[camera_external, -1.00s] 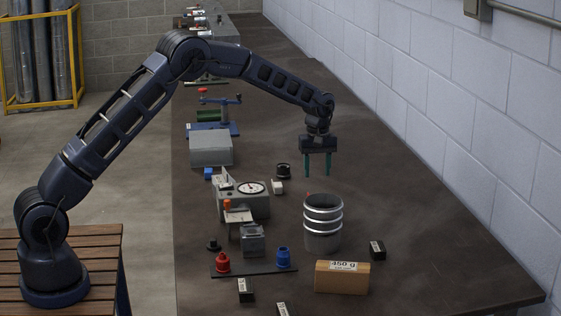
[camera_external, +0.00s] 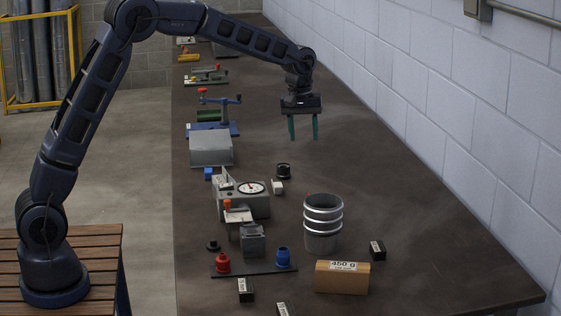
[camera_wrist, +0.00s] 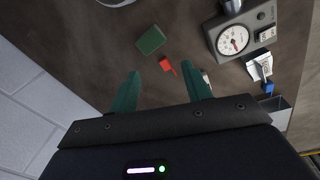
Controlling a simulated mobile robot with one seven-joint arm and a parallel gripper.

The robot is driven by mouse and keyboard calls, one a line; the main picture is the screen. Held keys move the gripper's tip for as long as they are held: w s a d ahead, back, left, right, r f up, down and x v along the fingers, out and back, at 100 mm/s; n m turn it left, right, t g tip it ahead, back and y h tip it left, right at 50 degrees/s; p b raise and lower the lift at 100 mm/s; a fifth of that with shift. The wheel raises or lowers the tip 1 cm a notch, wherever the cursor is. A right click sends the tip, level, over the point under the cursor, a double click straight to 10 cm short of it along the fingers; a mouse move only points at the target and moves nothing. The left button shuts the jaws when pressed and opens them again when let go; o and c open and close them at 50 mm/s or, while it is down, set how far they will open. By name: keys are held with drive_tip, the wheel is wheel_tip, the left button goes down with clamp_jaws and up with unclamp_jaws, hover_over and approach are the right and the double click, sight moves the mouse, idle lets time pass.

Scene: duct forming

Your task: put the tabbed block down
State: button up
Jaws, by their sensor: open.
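My gripper (camera_external: 304,136) is open and empty, hanging above the bench with its two green fingers pointing down. In the wrist view my gripper (camera_wrist: 161,76) has its fingers spread apart. Just beyond the fingertips a small red piece (camera_wrist: 165,64) with a narrow projection lies on the bench, and a green block (camera_wrist: 151,40) lies close by it. I cannot tell which of these is the tabbed block. In the external view only a speck of red (camera_external: 308,195) shows behind the ribbed metal can, which seems to hide the green block.
The ribbed metal can (camera_external: 323,225) stands nearer the camera, with a 450 g box (camera_external: 342,278) in front. The bench (camera_external: 400,220) is clear toward the wall.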

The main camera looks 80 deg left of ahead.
drive_tip(key=s+d+r+m+t, duration=0.1)
drive_tip(key=s+d+r+m, duration=0.2)
drive_tip(key=s+d+r, duration=0.55)
drive_tip(key=s+d+r+m+t, duration=0.1)
drive_tip(key=s+d+r+m, duration=0.35)
drive_tip(key=s+d, duration=0.7)
drive_tip(key=s+d+f+m, duration=0.1)
drive_tip(key=s+d+m, duration=0.1)
drive_tip(key=s, duration=0.7)
drive_tip(key=s+d+f+m+t, duration=0.1)
drive_tip(key=s+d+m, duration=0.1)
drive_tip(key=s, duration=0.7)
drive_tip(key=s+d+f+m, duration=0.2)
drive_tip(key=s+d+m, duration=0.1)
drive_tip(key=s, duration=0.7)
drive_tip(key=shift+d+t, duration=0.2)
drive_tip(key=shift+t, duration=0.1)
drive_tip(key=shift+o, duration=0.4)
drive_tip(key=shift+f, duration=0.1)
